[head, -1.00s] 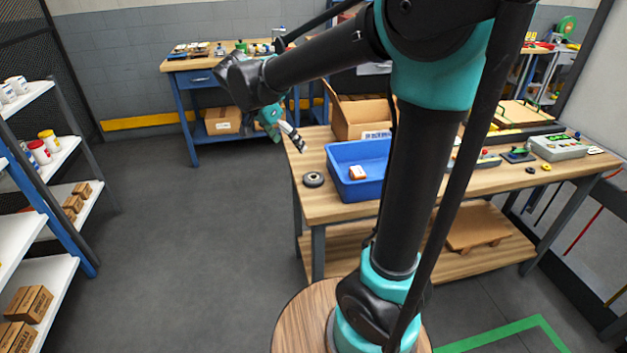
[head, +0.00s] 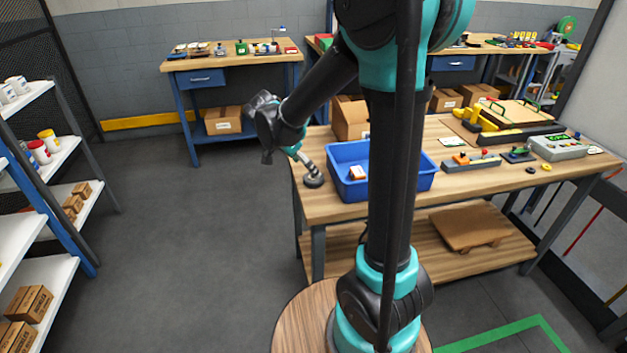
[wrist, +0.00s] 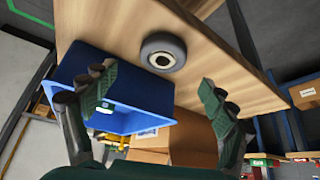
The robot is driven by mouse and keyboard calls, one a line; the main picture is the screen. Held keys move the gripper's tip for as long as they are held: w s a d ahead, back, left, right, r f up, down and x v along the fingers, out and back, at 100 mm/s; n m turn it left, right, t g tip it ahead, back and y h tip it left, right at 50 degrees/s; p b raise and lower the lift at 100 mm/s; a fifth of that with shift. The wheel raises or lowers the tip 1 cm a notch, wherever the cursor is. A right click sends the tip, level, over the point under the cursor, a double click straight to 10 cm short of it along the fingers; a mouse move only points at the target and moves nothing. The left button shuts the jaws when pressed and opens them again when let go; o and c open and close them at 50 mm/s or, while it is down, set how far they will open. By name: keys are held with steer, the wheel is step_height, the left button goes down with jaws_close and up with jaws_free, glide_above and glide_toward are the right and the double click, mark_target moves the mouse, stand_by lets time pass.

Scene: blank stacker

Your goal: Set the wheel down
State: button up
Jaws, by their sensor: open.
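The wheel (head: 313,182) is dark with a pale hub and lies flat on the wooden workbench (head: 334,212), near its left edge and beside the blue bin. In the wrist view the wheel (wrist: 176,42) sits on the bare wood beyond my fingertips, between the lines of the two fingers. My gripper (head: 307,163) is just above the wheel in the head view, and its fingers partly overlap it there. In the wrist view my gripper (wrist: 157,82) is open with nothing between its fingers. I cannot tell whether a finger touches the wheel.
The blue bin (head: 348,188) stands right of the wheel with a small orange and white box (head: 358,173) in it. A cardboard box (head: 350,118) is behind it. Small fixtures and a grey device (head: 560,148) occupy the bench's right part. Open floor lies left of the bench.

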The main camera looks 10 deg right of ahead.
steer(key=shift+x, duration=2.8)
steer(key=shift+w+a, duration=0.15)
steer(key=c, duration=1.4)
